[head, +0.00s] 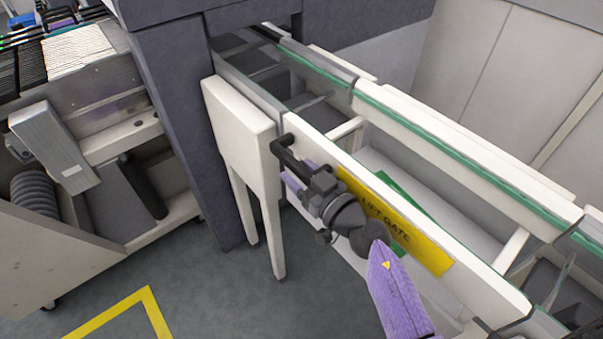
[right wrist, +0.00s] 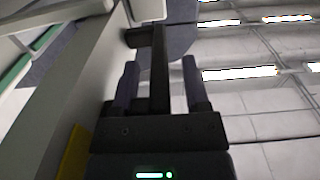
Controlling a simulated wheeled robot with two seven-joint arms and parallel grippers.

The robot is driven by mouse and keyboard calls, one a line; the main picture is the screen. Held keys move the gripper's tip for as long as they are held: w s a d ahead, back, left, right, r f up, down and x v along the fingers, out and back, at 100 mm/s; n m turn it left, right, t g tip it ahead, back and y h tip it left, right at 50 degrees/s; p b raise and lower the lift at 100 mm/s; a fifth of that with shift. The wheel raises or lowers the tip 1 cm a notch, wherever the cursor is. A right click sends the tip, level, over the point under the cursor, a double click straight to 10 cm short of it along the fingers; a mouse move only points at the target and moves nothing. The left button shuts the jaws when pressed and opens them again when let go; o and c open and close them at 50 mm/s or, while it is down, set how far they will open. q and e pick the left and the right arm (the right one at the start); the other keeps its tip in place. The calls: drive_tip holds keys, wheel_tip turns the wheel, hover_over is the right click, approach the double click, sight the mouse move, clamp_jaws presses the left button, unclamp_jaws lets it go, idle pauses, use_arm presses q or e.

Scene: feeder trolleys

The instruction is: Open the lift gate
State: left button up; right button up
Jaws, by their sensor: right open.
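The lift gate (head: 350,160) is a pale conveyor section with a yellow label reading LIFT GATE (head: 430,250) on its near side. It lies level, in line with the conveyor. A black handle (head: 285,153) sticks out from its side near the left end. My right gripper (head: 302,180) is at the handle, with its purple fingers apart. A clear gap shows to the right finger. My left gripper is not in view.
A dark grey machine frame (head: 185,110) stands left of the gate, beside a white stand (head: 245,125). A feeder trolley (head: 100,110) is at the far left. Yellow floor tape (head: 150,305) marks the clear floor in front. Pale panels (head: 530,70) stand behind the conveyor.

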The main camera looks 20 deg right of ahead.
clamp_jaws()
idle(1.4)
